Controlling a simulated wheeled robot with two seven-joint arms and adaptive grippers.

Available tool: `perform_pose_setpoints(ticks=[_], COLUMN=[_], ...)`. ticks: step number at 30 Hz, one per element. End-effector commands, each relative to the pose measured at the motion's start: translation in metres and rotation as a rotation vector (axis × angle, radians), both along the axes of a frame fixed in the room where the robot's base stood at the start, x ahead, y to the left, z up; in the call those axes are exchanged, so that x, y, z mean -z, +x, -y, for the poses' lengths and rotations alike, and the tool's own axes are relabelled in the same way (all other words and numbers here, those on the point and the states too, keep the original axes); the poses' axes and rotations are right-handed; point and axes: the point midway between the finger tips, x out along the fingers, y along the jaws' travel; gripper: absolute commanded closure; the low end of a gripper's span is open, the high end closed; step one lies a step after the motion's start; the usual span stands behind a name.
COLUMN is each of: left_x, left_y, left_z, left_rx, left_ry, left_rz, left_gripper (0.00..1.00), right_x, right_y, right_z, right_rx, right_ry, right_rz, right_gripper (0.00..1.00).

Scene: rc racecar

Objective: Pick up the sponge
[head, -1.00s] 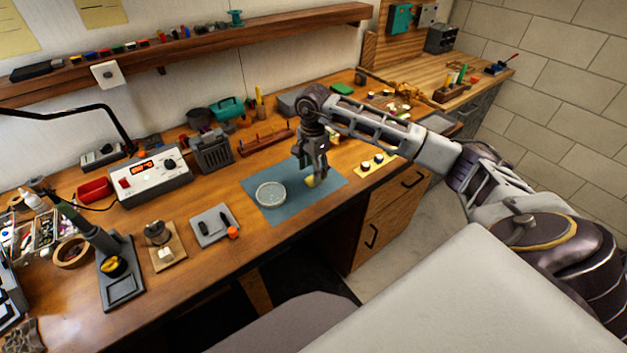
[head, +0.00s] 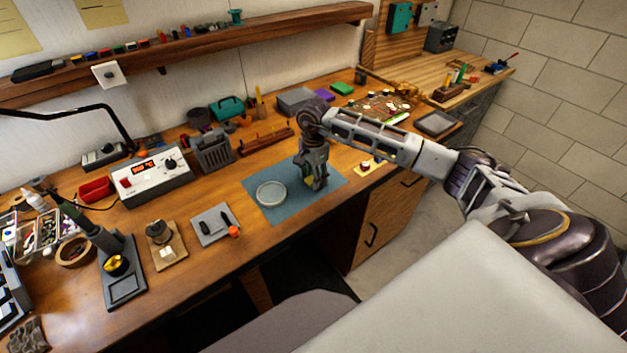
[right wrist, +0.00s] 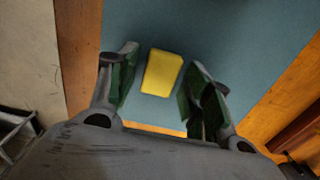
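The yellow sponge (right wrist: 162,73) lies flat on the blue-grey mat (right wrist: 240,45) in the right wrist view. My right gripper (right wrist: 160,85) is open, with one green-padded finger on each side of the sponge and a gap on both sides. In the head view my right gripper (head: 316,182) points down over the right part of the mat (head: 265,207) and mostly hides the sponge. My left gripper is not in view.
A round clear dish (head: 271,194) sits on the mat left of my right gripper. A grey plate with a black tool (head: 214,226) lies farther left. A yellow pad with small round items (head: 368,166) lies to the right.

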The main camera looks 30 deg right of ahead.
Motion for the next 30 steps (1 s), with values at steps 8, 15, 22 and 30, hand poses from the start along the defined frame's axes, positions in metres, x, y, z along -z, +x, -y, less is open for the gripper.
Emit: perform_pose_setpoints(ticks=[8, 15, 22, 30], left_x=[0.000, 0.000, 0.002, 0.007], left_y=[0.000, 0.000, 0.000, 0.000], left_z=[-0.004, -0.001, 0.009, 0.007], left_rx=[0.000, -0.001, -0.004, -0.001], left_ry=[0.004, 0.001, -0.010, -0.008], left_rz=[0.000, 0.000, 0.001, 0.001], left_gripper=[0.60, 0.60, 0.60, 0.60], right_x=[0.000, 0.000, -0.010, -0.041], right_y=[0.000, 0.000, 0.001, 0.001], right_z=[0.000, 0.000, 0.000, 0.000], right_rx=[0.000, 0.000, 0.001, -0.001], right_ry=[0.000, 0.000, 0.000, -0.001], right_rz=[0.000, 0.000, 0.003, 0.003], right_gripper=[0.78, 0.78, 0.78, 0.78])
